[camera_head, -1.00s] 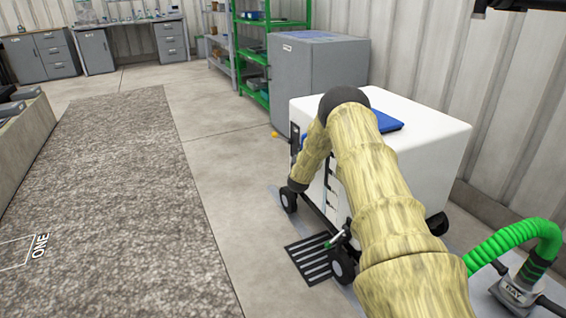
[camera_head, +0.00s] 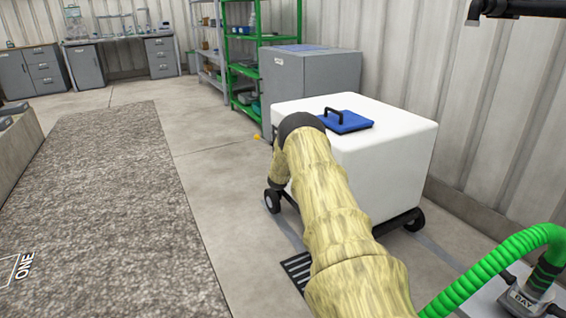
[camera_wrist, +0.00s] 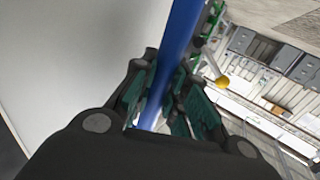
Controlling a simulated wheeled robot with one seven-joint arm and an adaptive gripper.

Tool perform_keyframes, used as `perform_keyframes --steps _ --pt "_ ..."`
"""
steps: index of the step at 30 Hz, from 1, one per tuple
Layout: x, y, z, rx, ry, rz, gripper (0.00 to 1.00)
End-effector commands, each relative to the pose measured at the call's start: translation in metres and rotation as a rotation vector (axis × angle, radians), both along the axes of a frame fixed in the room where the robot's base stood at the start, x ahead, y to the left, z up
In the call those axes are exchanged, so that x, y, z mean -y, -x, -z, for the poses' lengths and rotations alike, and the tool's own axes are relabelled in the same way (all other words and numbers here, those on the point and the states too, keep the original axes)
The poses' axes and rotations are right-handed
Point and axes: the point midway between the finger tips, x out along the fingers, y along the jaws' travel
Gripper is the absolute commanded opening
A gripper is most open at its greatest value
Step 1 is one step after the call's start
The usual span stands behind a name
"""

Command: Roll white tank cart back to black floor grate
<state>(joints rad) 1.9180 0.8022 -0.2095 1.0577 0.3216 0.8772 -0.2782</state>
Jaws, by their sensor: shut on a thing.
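The white tank cart (camera_head: 385,165) stands on dark wheels in the middle right, with a blue lid (camera_head: 346,122) and black handle on top. My arm reaches across its near side and hides part of it. My gripper (camera_wrist: 160,105) is shut on a blue bar (camera_wrist: 181,45) beside the cart's pale wall in the wrist view; my arm hides the gripper in the head view. The black floor grate (camera_head: 294,268) lies on the near side of the cart, partly hidden by my arm.
A grey cabinet (camera_head: 300,92) stands just behind the cart, beside a green shelf rack (camera_head: 240,60). The corrugated wall is on the right. A green hose (camera_head: 500,255) runs at the near right. A rough grey mat (camera_head: 110,200) and bare floor lie left.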

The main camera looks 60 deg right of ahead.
Motion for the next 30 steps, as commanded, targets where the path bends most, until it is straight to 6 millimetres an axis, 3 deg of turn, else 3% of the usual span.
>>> perform_keyframes --steps 1,4,5,8,22,30 --pt "-0.002 -0.010 -0.012 0.014 0.012 -0.009 0.00" --pt "-0.001 -0.010 -0.012 0.015 0.012 -0.009 0.00" --pt "0.000 -0.010 -0.012 0.015 0.012 -0.009 0.20" --pt "0.001 -0.008 -0.011 0.014 0.012 -0.006 0.37" --pt "0.011 0.002 0.010 0.007 -0.010 0.004 0.37" --pt "-0.004 0.012 0.023 0.007 -0.024 0.002 0.37"
